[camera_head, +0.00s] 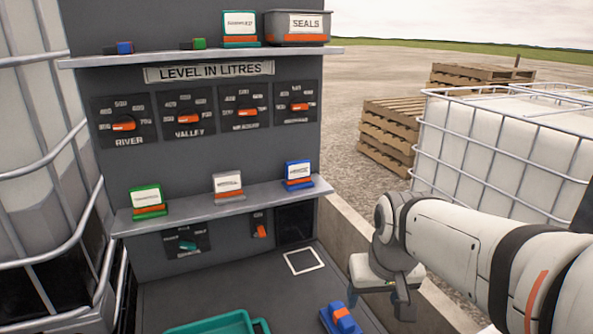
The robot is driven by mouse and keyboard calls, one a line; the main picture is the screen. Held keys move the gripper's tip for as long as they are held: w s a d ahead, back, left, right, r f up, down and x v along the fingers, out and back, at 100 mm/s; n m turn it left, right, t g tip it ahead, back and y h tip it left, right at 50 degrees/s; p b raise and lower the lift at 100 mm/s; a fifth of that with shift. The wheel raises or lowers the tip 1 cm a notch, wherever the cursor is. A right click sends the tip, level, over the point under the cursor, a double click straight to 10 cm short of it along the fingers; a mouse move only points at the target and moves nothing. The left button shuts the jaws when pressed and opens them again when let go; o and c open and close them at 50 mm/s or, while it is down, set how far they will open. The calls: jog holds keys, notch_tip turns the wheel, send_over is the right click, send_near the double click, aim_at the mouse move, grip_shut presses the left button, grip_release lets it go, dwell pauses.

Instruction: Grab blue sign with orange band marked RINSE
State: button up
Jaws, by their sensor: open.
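A blue sign with an orange band (298,175) stands upright at the right end of the middle shelf. Its white label is too small to read. A grey sign with an orange band (228,185) stands left of it, and a green one (148,202) stands further left. My gripper (378,299) is open, at the lower right, below and to the right of the blue sign. It points downward, well apart from the shelf, and I see nothing between its fingers.
The middle shelf (190,211) sticks out from a grey panel with several orange-knobbed dials above it. A teal tray (222,323) and a blue block with orange (340,318) lie on the lower surface. Caged white tanks (500,155) flank the panel.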

jog(key=o, duration=0.5)
jog(key=w+a+r+n+p, duration=0.1)
jog(key=w+a+r+p, duration=0.2)
jog(key=w+r, duration=0.3)
jog(key=w+a+r+n+p, duration=0.1)
jog(key=w+a+r+p, duration=0.2)
jog(key=w, duration=1)
notch_tip(320, 180, up, 3)
jog(key=shift+w+f+t+y, duration=0.1)
jog(key=shift+w+t+y, duration=0.3)
jog(key=n+p, duration=0.2)
jog(key=p, duration=0.2)
send_near(299, 161)
jog(key=shift+y, duration=0.3)
notch_tip(299, 161, down, 5)
jog(key=shift+w+f, duration=0.1)
jog(key=shift+w, duration=0.1)
jog(key=shift+w+a, duration=0.1)
jog(key=shift+w, duration=0.15)
jog(key=shift+t, duration=0.3)
jog(key=shift+p+x, duration=1.5)
jog(key=shift+x, duration=2.3)
